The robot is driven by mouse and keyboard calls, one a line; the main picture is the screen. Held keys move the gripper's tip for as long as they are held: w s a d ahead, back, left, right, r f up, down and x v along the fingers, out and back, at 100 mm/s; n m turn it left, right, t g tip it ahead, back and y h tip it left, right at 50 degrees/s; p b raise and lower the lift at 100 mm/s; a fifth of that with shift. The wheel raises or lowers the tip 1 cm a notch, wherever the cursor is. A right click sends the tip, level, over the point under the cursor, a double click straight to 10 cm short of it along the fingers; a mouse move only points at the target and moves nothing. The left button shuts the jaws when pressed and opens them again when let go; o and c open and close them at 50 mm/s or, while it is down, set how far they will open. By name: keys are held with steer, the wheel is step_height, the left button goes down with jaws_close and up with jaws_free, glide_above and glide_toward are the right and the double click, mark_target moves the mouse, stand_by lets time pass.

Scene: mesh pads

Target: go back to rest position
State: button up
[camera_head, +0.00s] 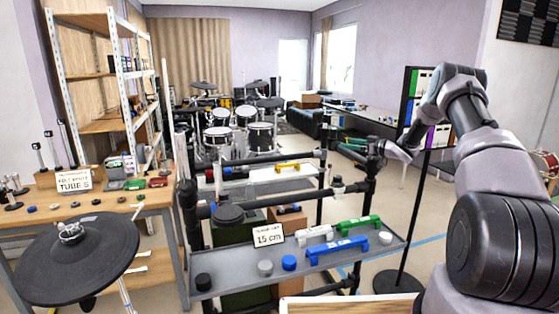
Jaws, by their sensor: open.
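My arm reaches in from the right side of the head view, bent high at the elbow. My gripper (366,150) is at its far end, pointing left, above and behind the grey tray cart. It is small and dark here, and its jaws look open. I see nothing held between them. Some green shapes lie close to the fingertips in the picture; I cannot tell if they touch.
A grey tray (222,284) holds a blue handle (336,250), a green handle (357,225), a white one (315,234), several round caps and a "15 cm" sign (268,235). Black pipe rails (270,208) rise around it. A drum pad (75,262) and wooden bench (150,199) stand left.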

step_height(320, 180, up, 15)
steer(key=w+m+t+h, duration=0.1)
steer(key=m+t+h, duration=0.2)
steer(key=h, duration=0.2)
steer(key=s+d+r+m+h, duration=0.3)
steer(key=s+r+m+h, duration=0.4)
steer(key=r, duration=0.6)
steer(key=s+r+m+g+h, duration=0.1)
steer(key=s+r, duration=0.1)
steer(key=s, duration=0.7)
steer(key=s+r+m+h, duration=0.1)
steer(key=s+r+h, duration=0.15)
steer(key=s, duration=0.65)
steer(key=s+a+f+m+g+y, duration=0.1)
steer(key=s+a+f+g, duration=0.1)
steer(key=s, duration=0.8)
steer(key=s+a+f+m+g+y, duration=0.1)
steer(key=s+a+f+g+y, duration=0.1)
steer(key=s, duration=0.9)
steer(key=s+a+f+g+y, duration=0.1)
steer(key=s+a+f+g, duration=0.1)
steer(key=s, duration=0.9)
steer(key=shift+s+a+f+m, duration=0.35)
steer(key=shift+a+f, duration=0.3)
steer(key=shift+a, duration=0.55)
